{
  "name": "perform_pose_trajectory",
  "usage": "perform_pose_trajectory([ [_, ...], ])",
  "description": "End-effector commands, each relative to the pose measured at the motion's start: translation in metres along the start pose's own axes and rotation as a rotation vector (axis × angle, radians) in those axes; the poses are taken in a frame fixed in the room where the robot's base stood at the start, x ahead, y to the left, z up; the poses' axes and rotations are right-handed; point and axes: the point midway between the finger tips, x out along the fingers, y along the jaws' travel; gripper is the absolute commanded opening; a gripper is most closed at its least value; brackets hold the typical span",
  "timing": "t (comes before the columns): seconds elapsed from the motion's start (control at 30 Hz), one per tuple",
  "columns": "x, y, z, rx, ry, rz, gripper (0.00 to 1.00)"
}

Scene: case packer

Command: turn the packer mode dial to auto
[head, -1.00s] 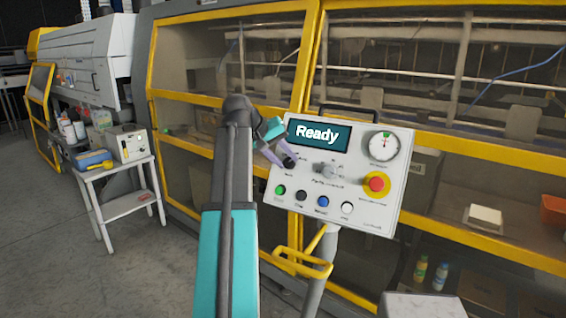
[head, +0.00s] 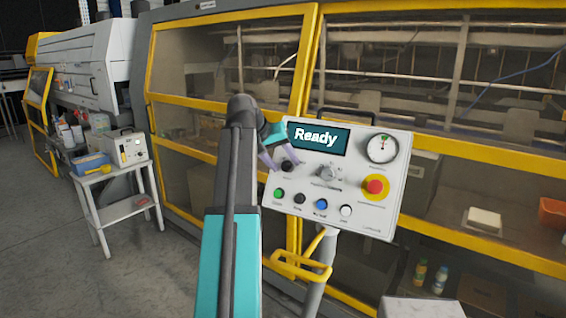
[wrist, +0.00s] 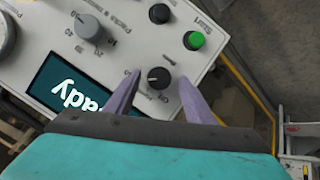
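The mode dial, a small black knob (head: 287,166), sits on the white control panel below the left part of the "Ready" screen (head: 318,138). In the wrist view the panel is upside down, and the knob (wrist: 158,78) lies between my two purple fingertips. A pale pointer mark on it points toward the left of that view. The labels around it are too small to read surely. My gripper (head: 274,156) is open and empty, with a visible gap between each finger and the knob. Its depth from the panel is hard to tell.
A larger grey dial (head: 327,174) with numbers stands beside the black knob. A red emergency button (head: 375,187), a gauge (head: 382,148) and a row of buttons, including a green one (head: 279,193), share the panel. A yellow bracket (head: 300,265) is below.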

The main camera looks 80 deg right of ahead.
Motion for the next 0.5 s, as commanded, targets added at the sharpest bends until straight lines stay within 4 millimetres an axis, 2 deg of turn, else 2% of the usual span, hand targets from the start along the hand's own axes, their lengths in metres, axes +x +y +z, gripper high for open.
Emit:
perform_pose_trajectory([
  [0.33,-0.0018,0.0008,-0.0012,-0.001,0.003,0.002,0.49],
  [0.5,-0.0093,0.0013,-0.0016,-0.001,0.003,0.002,0.49],
])
